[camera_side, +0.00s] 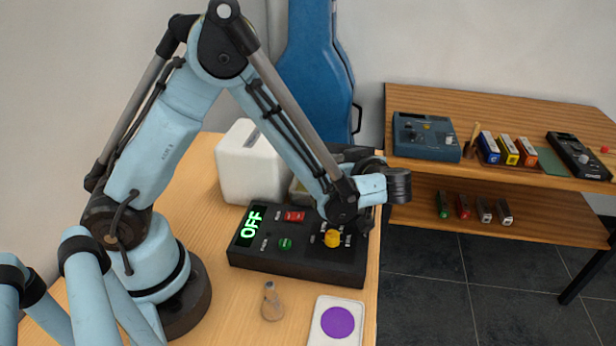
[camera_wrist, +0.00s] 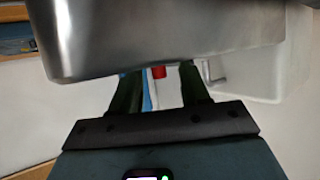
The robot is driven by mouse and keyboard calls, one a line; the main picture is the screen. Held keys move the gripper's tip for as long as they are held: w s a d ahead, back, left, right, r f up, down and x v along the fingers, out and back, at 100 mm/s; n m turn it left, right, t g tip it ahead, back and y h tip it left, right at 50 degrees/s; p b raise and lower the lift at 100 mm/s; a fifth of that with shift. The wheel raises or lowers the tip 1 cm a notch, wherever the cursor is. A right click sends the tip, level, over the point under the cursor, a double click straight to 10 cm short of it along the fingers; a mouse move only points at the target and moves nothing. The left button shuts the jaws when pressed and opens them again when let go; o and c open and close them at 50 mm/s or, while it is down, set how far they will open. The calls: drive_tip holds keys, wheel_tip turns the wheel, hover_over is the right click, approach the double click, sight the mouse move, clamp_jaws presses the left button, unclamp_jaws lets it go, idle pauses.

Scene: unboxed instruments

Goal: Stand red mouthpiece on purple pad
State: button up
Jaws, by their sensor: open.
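The purple pad (camera_side: 338,322) is a round purple patch on a white card at the front right of the wooden table, with nothing standing on it. In the wrist view, my gripper (camera_wrist: 159,76) shows two dark, separated fingers. A small red thing (camera_wrist: 158,72) shows in the gap between them, partly covered by a large grey metallic shape. It may be the red mouthpiece, but too little shows to be sure, or to tell whether the fingers touch it. In the side view my fingertips are hidden, and I cannot make out a red mouthpiece there.
A black control box (camera_side: 300,245) with an OFF display fills the table's middle, behind the pad. A tan-grey peg (camera_side: 271,302) stands left of the pad. A white slotted box (camera_side: 248,165) stands behind. A shelf (camera_side: 440,216) of instruments is at the right, across a floor gap.

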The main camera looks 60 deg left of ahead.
clamp_jaws()
drive_tip(key=shift+r, duration=0.15)
idle(0.4)
